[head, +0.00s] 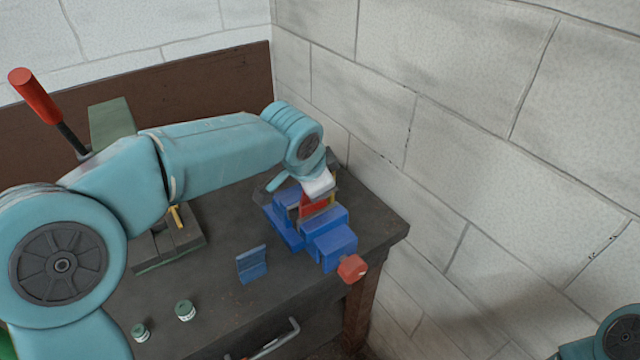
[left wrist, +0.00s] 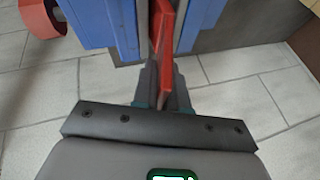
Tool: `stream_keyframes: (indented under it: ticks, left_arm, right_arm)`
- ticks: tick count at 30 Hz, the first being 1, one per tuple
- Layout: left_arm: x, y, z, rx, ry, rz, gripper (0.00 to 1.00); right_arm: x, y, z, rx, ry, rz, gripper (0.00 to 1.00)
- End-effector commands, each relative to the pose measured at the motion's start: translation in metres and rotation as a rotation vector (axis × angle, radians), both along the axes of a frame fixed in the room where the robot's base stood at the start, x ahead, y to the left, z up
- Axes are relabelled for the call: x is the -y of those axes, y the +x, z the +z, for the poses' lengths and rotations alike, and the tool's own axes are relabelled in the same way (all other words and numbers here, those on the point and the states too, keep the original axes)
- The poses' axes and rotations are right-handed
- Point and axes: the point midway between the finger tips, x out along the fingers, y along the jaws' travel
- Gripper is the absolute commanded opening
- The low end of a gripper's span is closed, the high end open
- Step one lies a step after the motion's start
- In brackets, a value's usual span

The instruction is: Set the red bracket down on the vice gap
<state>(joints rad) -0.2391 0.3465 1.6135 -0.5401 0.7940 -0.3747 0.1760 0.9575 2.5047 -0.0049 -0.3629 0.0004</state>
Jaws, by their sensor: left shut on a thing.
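The blue vice (head: 334,246) stands at the right end of the bench, with a red knob (head: 352,268) at its near end. My left gripper (head: 318,204) is over the vice and shut on the red bracket (head: 316,206). In the left wrist view the bracket (left wrist: 164,62) is a thin red plate between the grey fingers (left wrist: 166,88). Its far end lies between the blue vice parts (left wrist: 103,22) on both sides. I cannot tell whether it touches them or rests on anything. The gripper hides part of the bracket. My right gripper is out of view.
Two small green-white cylinders (head: 185,310) stand near the front. A grey fixture with a yellow piece (head: 175,217) sits under my left arm. A block wall (head: 470,150) rises close behind and right.

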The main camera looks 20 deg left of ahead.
Motion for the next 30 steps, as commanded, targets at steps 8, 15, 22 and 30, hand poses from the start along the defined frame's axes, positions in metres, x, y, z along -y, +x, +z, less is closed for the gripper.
stream_keyframes:
  ticks: [8,15,22,30]
  left_arm:
    - [0.000,0.000,-0.006,0.001,0.000,0.000,0.00]
    - [0.000,0.000,-0.005,0.001,0.001,0.000,0.42]
    - [0.000,-0.002,-0.002,0.001,0.001,0.000,0.42]
    - [-0.002,-0.029,0.047,0.006,-0.002,-0.001,0.42]
  right_arm:
    - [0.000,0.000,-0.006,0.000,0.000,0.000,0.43]
    - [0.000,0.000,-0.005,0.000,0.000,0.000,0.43]
    - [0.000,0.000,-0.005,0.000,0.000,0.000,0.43]
    - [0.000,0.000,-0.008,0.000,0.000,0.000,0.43]
